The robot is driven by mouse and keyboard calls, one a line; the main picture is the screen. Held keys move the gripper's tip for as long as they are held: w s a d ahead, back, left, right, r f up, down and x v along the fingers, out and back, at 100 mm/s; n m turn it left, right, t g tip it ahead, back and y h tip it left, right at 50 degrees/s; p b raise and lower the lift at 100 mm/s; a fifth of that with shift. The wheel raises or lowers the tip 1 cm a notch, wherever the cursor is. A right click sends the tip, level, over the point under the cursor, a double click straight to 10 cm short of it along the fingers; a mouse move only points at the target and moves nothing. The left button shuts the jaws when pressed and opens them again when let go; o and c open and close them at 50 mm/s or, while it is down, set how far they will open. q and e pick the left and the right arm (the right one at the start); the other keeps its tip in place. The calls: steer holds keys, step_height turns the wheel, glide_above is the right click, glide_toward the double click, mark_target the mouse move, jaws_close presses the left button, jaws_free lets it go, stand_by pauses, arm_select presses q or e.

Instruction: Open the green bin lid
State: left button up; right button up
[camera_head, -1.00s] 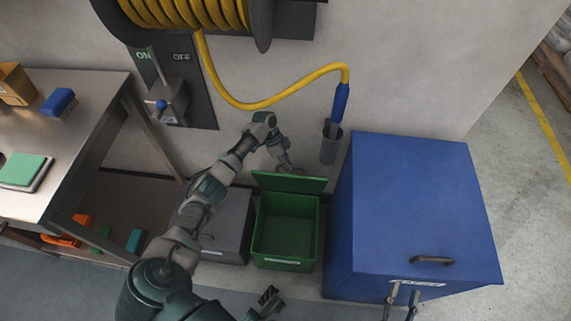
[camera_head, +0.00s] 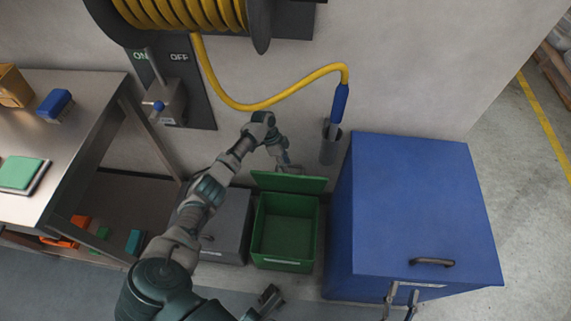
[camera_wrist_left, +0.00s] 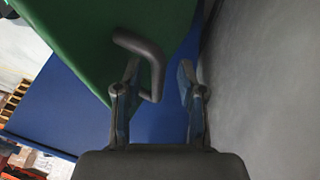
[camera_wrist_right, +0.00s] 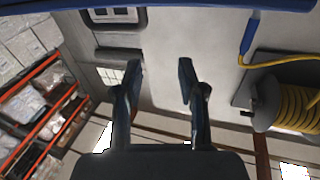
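The green bin (camera_head: 286,264) stands on the floor between a grey bin and a big blue one. Its lid (camera_head: 290,183) is raised, standing up at the back near the wall, and the inside looks empty. My left gripper (camera_head: 288,166) is just behind the lid's top edge, partly hidden. In the left wrist view the open fingers (camera_wrist_left: 159,82) are beside the lid's dark handle (camera_wrist_left: 148,62); the left finger overlaps the handle, and I cannot tell whether they touch. My right gripper (camera_head: 401,298) is open and empty at the blue bin's front; its fingers also show in the right wrist view (camera_wrist_right: 156,82).
The blue bin (camera_head: 405,205) is shut, with a handle on top. The grey bin (camera_head: 228,225) is left of the green one. A steel table (camera_head: 70,125) stands at left. A yellow hose (camera_head: 265,103) and its holder (camera_head: 330,145) hang on the wall.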

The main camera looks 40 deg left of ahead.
arm_select(q)
steer(key=v, duration=1.1)
steer(key=shift+a, duration=0.3)
steer(key=shift+w+r, duration=0.1)
steer(key=shift+w, duration=0.05)
